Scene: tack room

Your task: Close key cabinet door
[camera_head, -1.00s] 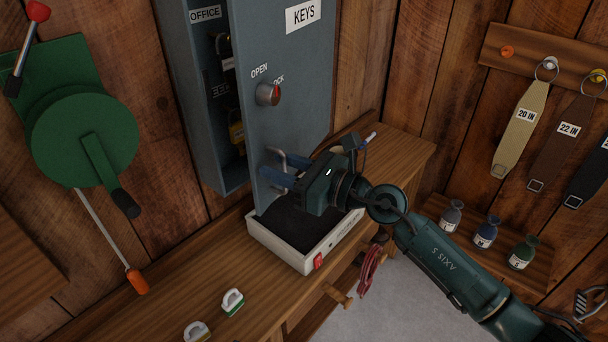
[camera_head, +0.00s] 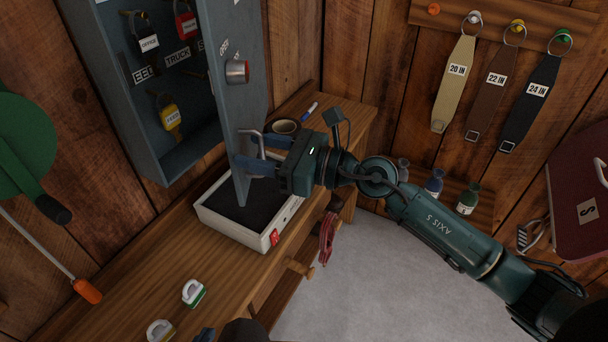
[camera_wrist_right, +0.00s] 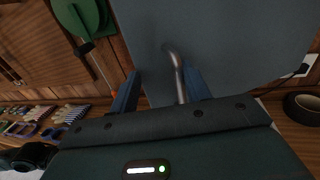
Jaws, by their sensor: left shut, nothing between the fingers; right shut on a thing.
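The grey key cabinet (camera_head: 150,165) hangs on the plank wall with its door (camera_head: 238,105) standing open, seen nearly edge-on in the head view. Keys on tagged hooks show inside. The door has a round knob (camera_head: 237,71) and a bent metal handle (camera_head: 251,140) near its lower edge. My right gripper (camera_head: 256,160) is shut on this handle; the right wrist view shows the handle (camera_wrist_right: 174,62) between the blue fingers (camera_wrist_right: 160,92). My left gripper (camera_head: 204,334) is shut and empty at the bottom edge of the head view, mostly cut off.
A white tray box (camera_head: 240,235) with a dark inside and a red switch stands on the wooden bench (camera_head: 130,270) below the door. Two small handled items, one green-based (camera_head: 193,293), lie nearer. Bottles and hanging straps are at right.

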